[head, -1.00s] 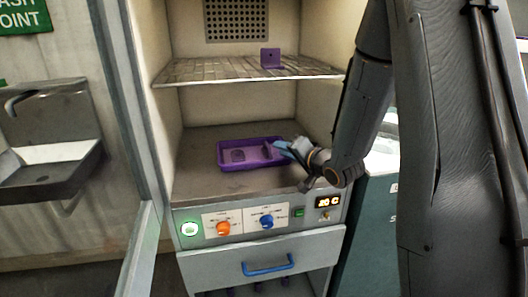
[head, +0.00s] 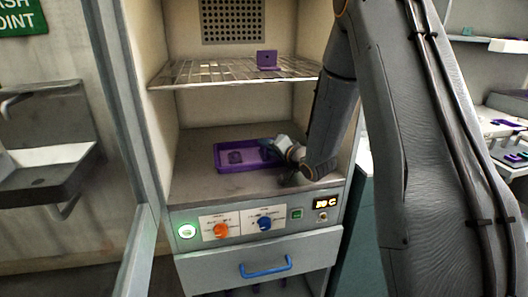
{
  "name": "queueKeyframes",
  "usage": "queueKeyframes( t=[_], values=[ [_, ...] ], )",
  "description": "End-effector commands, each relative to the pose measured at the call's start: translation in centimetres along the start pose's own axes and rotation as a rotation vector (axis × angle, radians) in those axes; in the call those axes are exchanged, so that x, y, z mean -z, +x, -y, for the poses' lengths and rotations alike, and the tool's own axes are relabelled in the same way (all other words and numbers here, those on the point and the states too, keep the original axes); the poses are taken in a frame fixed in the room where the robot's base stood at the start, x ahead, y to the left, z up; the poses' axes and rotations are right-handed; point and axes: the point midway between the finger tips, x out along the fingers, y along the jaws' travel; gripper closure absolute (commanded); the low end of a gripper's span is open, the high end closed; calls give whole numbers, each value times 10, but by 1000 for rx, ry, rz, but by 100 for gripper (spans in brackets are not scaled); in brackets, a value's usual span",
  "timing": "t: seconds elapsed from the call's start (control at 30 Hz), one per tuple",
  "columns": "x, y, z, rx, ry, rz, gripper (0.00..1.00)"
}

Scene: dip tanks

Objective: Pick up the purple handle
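A purple tray (head: 222,168) stands on the floor of the open cabinet. A small flat purple part (head: 235,157) lies in its left half. A purple piece (head: 264,153) shows at the tray's right side, partly hidden by my gripper; it may be the handle, but its shape is unclear. My gripper (head: 272,143) reaches in from the right, with its fingertips over the tray's right end. The fingers are too small and covered to tell whether they are open or touching anything. Another purple piece, an angled bracket (head: 267,60), stands on the wire shelf above.
The wire shelf (head: 200,72) spans the cabinet above my gripper. The cabinet's side walls and its open door (head: 126,100) bound the space. The control panel (head: 260,222) and a drawer with a blue handle (head: 265,267) lie below. Cabinet floor left of the tray is clear.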

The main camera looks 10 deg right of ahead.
Motion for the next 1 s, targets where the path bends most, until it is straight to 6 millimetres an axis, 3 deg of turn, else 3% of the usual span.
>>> queueKeyframes(
  t=[0.07, 0.2, 0.63, 1.0],
  values=[
    [0, 0, 0, 0, 0, 0, 80],
    [0, 0, 0, 0, 0, 0, 100],
    [5, -2, 8, 1, -1, -1, 100],
    [38, -16, 60, 2, -2, -3, 100]
  ],
)
